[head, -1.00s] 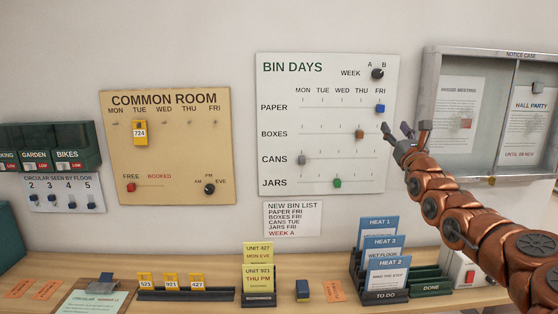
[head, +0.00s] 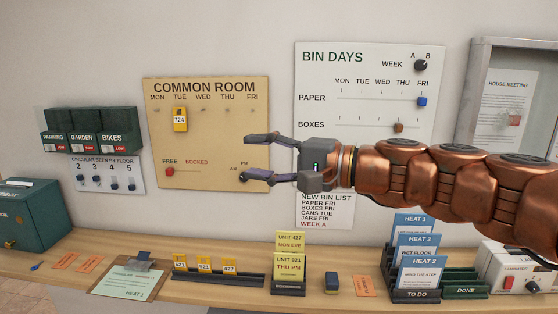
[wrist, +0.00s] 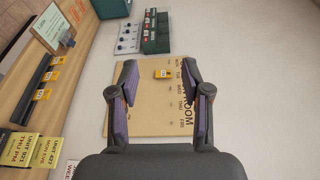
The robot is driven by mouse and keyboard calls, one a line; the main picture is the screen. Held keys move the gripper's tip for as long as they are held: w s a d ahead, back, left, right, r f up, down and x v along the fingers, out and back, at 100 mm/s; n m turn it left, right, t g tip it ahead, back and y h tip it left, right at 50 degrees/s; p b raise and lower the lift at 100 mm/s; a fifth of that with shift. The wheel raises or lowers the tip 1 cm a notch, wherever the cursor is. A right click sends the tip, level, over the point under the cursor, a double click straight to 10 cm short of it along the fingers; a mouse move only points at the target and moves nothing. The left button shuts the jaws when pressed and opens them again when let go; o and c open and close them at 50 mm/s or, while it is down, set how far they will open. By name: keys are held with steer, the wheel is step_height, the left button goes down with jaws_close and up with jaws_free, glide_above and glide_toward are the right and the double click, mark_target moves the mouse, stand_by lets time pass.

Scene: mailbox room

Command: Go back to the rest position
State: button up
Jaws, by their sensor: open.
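My gripper (head: 258,158) is open and empty, reaching in from the right in the head view. It points left, in front of the right part of the tan Common Room board (head: 205,125). Its fingers hide part of the board's lower right, including most of the AM/PM/EVE dial. In the wrist view my open gripper (wrist: 160,90) shows with both fingers apart. The Common Room board (wrist: 150,110) and its yellow 724 tag (wrist: 161,73) lie beyond them. My arm covers the lower part of the white Bin Days board (head: 365,75).
On the wooden shelf (head: 60,245) stand the yellow tag rack (head: 217,277), the Unit cards (head: 290,258), the Heat card holder (head: 415,294) and a clipboard (head: 130,280). A green box (head: 30,218) sits at far left. A notice case (head: 512,100) hangs at right.

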steer(key=s+d+f+n+g+h, duration=0.1)
steer(key=s+f+n+g+h, duration=0.2)
steer(key=s+f, duration=0.6)
steer(key=s+d+f+n+g+h, duration=0.15)
steer(key=s+f+h, duration=0.35)
steer(key=f, duration=0.8)
steer(key=s+d+f+g+h, duration=0.2)
steer(key=s+d+f+h, duration=0.2)
steer(key=d, duration=0.5)
steer(key=s+d+f+g+h, duration=0.2)
steer(key=s+d+f+h, duration=0.2)
steer(key=s+d+f, duration=0.4)
steer(key=shift+s+d+f+n, duration=0.2)
steer(key=shift+s+d+n, duration=0.15)
steer(key=shift+s+d, duration=0.45)
